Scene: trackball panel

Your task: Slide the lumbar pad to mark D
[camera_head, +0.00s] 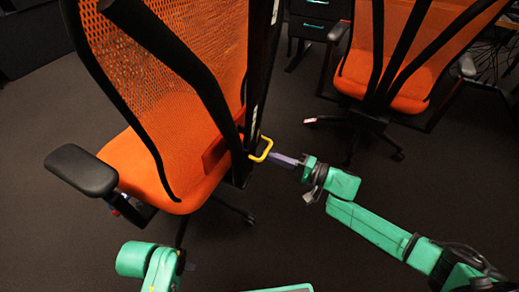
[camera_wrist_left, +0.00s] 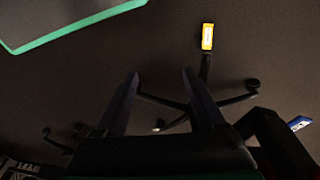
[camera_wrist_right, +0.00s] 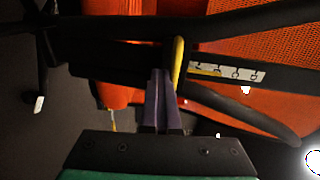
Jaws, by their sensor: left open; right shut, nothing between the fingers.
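The orange office chair (camera_head: 165,165) stands at the left with its mesh back towards me. The lumbar pad (camera_head: 214,152) looks like a darker red-orange block low on the backrest, partly hidden by the black frame. A yellow loop handle (camera_head: 262,150) sticks out beside it. My right gripper (camera_head: 279,158) is shut and empty, its purple fingertips close beside the handle; contact is unclear. In the right wrist view the handle (camera_wrist_right: 178,62) is just right of the fingertips. A white marked strip (camera_wrist_right: 228,72) lies on the frame, its letters unreadable. My left gripper (camera_wrist_left: 160,75) is open and empty, above the floor.
A second orange chair (camera_head: 400,70) stands at the back right. The near chair's black armrest (camera_head: 82,170) juts out left. A yellow tag (camera_wrist_left: 207,37) shows by the chair base in the left wrist view. Dark floor between the chairs is clear.

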